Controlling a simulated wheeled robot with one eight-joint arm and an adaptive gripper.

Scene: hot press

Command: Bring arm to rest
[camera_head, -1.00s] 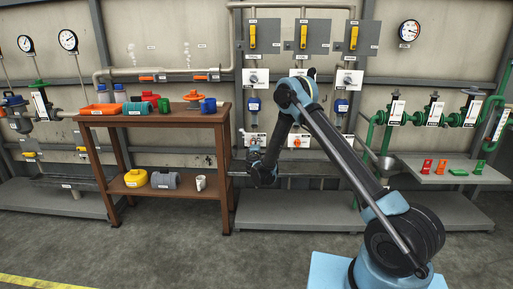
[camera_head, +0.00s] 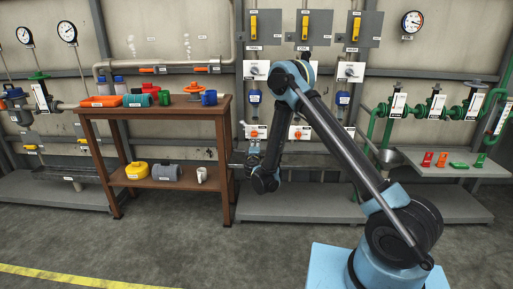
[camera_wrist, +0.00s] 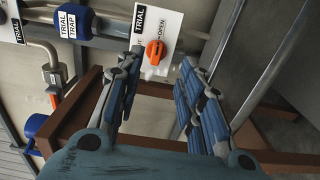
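My arm stands at the right of the head view, folded at a high elbow, with its forearm hanging down. My gripper (camera_head: 254,147) is small there, between the brown table and the wall panels. In the wrist view my gripper (camera_wrist: 160,80) has its two fingers well apart, with nothing held between them. Beyond the fingertips is an orange knob (camera_wrist: 155,50) on a white plate marked TRIAL and OPEN. I cannot tell how far it is from the fingers.
The brown table (camera_head: 170,116) with colored parts on top stands left of my gripper. A low grey platform (camera_head: 300,207) runs along the wall behind. Green valves (camera_head: 436,107) and a grey shelf (camera_head: 440,166) are at the right. The floor (camera_head: 215,250) in front is clear.

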